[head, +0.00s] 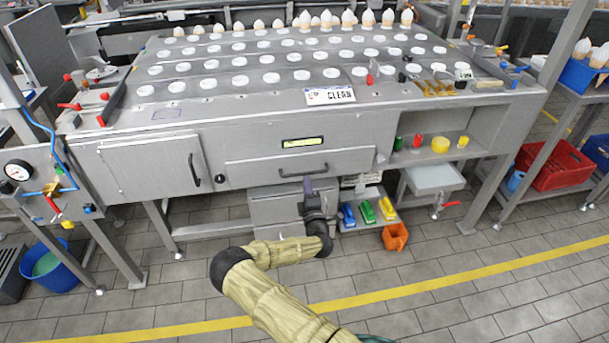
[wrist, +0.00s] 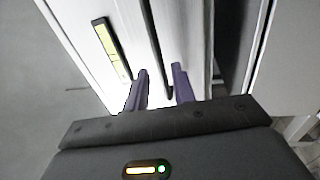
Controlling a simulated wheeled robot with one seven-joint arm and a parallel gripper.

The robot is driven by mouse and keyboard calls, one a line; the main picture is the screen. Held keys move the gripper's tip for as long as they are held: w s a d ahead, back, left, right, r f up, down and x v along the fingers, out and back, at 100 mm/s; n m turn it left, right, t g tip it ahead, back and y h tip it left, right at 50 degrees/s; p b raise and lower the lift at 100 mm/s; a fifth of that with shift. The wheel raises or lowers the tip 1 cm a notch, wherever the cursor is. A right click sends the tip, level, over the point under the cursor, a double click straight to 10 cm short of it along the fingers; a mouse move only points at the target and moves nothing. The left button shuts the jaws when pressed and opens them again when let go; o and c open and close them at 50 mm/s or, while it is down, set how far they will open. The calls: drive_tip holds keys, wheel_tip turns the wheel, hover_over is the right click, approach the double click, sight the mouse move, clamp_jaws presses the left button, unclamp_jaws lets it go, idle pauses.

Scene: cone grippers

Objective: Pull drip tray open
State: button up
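My gripper (head: 308,184) is just below this handle, pointing at the panel. In the wrist view, the two purple fingers of my gripper (wrist: 160,82) are apart, with a dark bar or slot (wrist: 157,40) running between them. Whether they touch the handle cannot be told.
The lit display (head: 302,142) is above the panel. A grey box (head: 275,212) stands below. A hinged door (head: 150,165) is at left. The tiled floor in front is clear.

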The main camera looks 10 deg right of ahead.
sight(305, 174)
drive_tip(key=w, duration=0.2)
drive_tip(key=w+r, duration=0.1)
drive_tip(key=w, duration=0.2)
drive_tip(key=shift+w, duration=0.15)
clamp_jaws()
